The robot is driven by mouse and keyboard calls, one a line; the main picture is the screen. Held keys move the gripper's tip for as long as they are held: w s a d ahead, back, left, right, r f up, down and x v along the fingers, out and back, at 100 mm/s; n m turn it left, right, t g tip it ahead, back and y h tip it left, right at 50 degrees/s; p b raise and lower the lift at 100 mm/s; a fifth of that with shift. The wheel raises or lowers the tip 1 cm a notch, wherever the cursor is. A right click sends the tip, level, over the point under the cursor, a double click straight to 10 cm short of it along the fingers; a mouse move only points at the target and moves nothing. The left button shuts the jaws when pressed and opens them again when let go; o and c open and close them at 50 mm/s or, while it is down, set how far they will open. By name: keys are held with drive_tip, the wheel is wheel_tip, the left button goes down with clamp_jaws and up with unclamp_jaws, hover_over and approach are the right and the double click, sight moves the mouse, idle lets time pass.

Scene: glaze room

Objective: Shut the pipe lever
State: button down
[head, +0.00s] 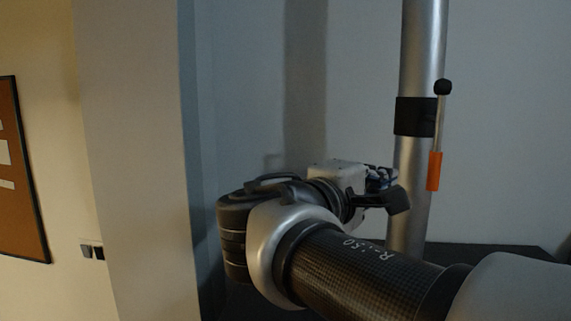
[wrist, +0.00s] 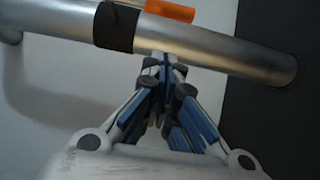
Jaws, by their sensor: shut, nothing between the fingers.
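The pipe lever is a thin metal rod (head: 440,120) with a black ball at its upper end and an orange sleeve (head: 434,171) at its lower end. It stands upright alongside the metal pipe (head: 423,45), mounted at a black collar (head: 415,117). In the wrist view the orange sleeve (wrist: 170,10) lies at the top edge, beyond the pipe (wrist: 215,50), and the ball is out of view. My gripper (wrist: 164,62) is shut and empty, its fingertips at the pipe's near side below the collar (wrist: 117,26). I cannot tell whether they touch the pipe. In the head view my gripper (head: 383,177) is left of the sleeve.
A pale wall column (head: 130,150) and a cork board (head: 20,170) are at the left. A dark surface (head: 490,257) lies low behind my arm. The space right of the lever is clear.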

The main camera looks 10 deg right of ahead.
drive_tip(key=w+d+p, duration=0.1)
drive_tip(key=w+d, duration=0.1)
drive_tip(key=d, duration=0.5)
drive_tip(key=shift+w+d, duration=0.15)
drive_tip(key=shift+w, duration=0.1)
drive_tip(key=shift+f+b, duration=0.15)
drive_tip(key=shift+b, duration=0.15)
drive_tip(key=shift+s+d+f+n+b, duration=0.1)
drive_tip(key=shift+d+n+b, duration=0.2)
drive_tip(key=shift+b, duration=0.25)
